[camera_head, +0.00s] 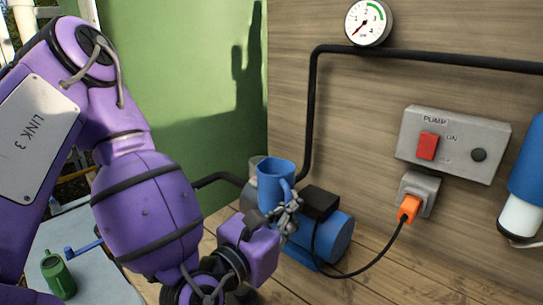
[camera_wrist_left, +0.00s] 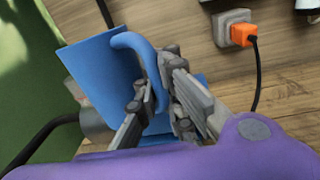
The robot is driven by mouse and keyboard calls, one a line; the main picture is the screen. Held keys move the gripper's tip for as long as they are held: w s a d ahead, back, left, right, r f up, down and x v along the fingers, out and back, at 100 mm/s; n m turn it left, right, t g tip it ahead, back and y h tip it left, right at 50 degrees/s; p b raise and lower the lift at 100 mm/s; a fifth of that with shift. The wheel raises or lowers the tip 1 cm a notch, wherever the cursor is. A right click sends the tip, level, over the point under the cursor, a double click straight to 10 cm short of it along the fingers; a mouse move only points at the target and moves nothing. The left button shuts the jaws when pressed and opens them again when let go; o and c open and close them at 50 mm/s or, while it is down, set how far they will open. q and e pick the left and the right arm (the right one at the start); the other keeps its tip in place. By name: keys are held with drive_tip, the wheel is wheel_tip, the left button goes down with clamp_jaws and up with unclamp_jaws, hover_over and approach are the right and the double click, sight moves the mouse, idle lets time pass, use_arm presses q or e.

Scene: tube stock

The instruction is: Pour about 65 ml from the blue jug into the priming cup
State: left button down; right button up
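The blue jug (camera_head: 273,180) is near the middle of the head view, roughly upright, in front of and above the pump. My left gripper (camera_head: 287,215) is shut on its handle. In the left wrist view the jug (camera_wrist_left: 100,75) is at upper left, and the fingers (camera_wrist_left: 158,100) lie on both sides of its curved handle. A pale rim (camera_head: 256,160) just behind the jug may be the priming cup; the jug hides most of it. The water level inside the jug cannot be seen. My right gripper is not in view.
The blue pump (camera_head: 335,238) with a black box stands on the wooden floor against the plank wall. A black pipe (camera_head: 312,110) rises to a gauge (camera_head: 368,22). A switch box (camera_head: 453,143) and orange plug (camera_head: 408,209) are on the right. A green container (camera_head: 58,275) stands lower left.

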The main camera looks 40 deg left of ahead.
sight(274, 177)
use_arm(q)
drive_tip(key=shift+w+r, duration=0.1)
drive_tip(key=shift+w, duration=0.1)
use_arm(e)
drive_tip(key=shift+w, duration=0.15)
use_arm(q)
drive_tip(key=shift+s, duration=0.1)
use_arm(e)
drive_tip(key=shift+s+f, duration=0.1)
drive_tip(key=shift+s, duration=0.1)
use_arm(q)
drive_tip(key=shift+r, duration=0.2)
